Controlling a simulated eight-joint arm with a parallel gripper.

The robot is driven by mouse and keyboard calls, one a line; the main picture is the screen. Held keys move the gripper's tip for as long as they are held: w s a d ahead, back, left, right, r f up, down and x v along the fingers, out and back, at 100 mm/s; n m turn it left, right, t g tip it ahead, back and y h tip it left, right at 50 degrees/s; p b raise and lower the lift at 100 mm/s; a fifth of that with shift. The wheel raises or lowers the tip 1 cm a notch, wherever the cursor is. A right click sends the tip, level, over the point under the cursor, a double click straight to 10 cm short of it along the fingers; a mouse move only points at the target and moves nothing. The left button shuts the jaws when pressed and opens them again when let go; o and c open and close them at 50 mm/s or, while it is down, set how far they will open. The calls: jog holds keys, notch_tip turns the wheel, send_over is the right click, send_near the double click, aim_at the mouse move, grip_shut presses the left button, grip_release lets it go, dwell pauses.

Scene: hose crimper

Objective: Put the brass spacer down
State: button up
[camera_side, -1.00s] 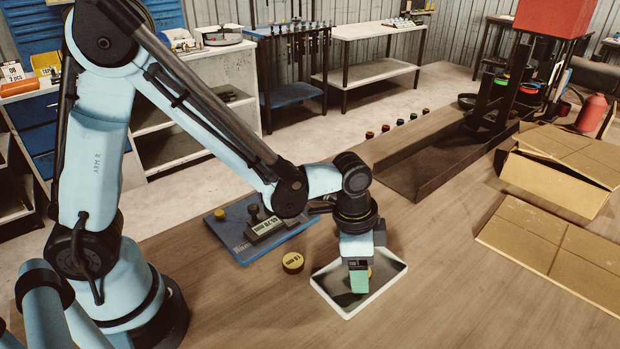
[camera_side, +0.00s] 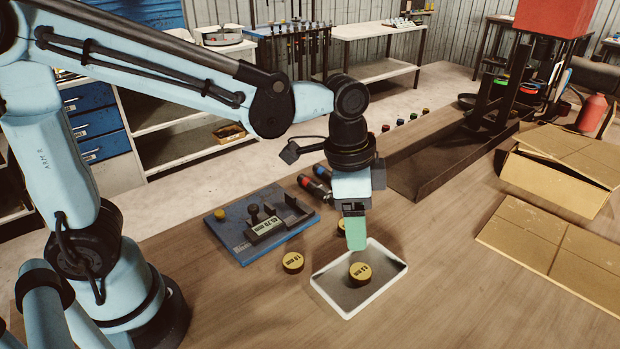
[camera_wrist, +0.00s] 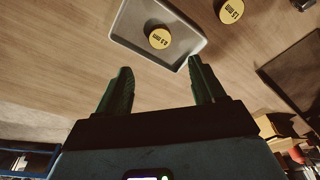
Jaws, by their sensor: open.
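A brass spacer (camera_side: 361,271) lies flat in the white-rimmed grey tray (camera_side: 322,291), label up. In the wrist view the spacer (camera_wrist: 159,38) sits in the tray (camera_wrist: 121,22), ahead of my fingertips. My gripper (camera_side: 355,240) hangs above the tray, clear of the spacer. In the wrist view my gripper (camera_wrist: 160,75) has its two green fingers wide apart with nothing between them. A second brass spacer, labelled 1.0 mm (camera_side: 293,262), lies on the bench left of the tray. Another brass disc (camera_side: 342,226) is partly hidden behind my gripper.
A blue plate with a gauge reading a number (camera_side: 267,228) lies left of the tray. Red and blue handled tools (camera_side: 318,184) lie behind my gripper. Cardboard (camera_side: 550,250) lies at right; bare bench surrounds the tray's front.

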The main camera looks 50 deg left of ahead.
jog(key=s+a+r+n+t, duration=0.1)
jog(key=s+a+n+t, duration=0.1)
jog(key=a, duration=0.4)
jog(key=s+a+r+n+t+y, duration=0.1)
jog(key=s+a+n+t, duration=0.1)
jog(key=a+n+t, duration=0.2)
jog(key=shift+s+a+n, duration=0.4)
jog(key=shift+a+n, duration=1.1)
jog(key=shift+a, duration=0.2)
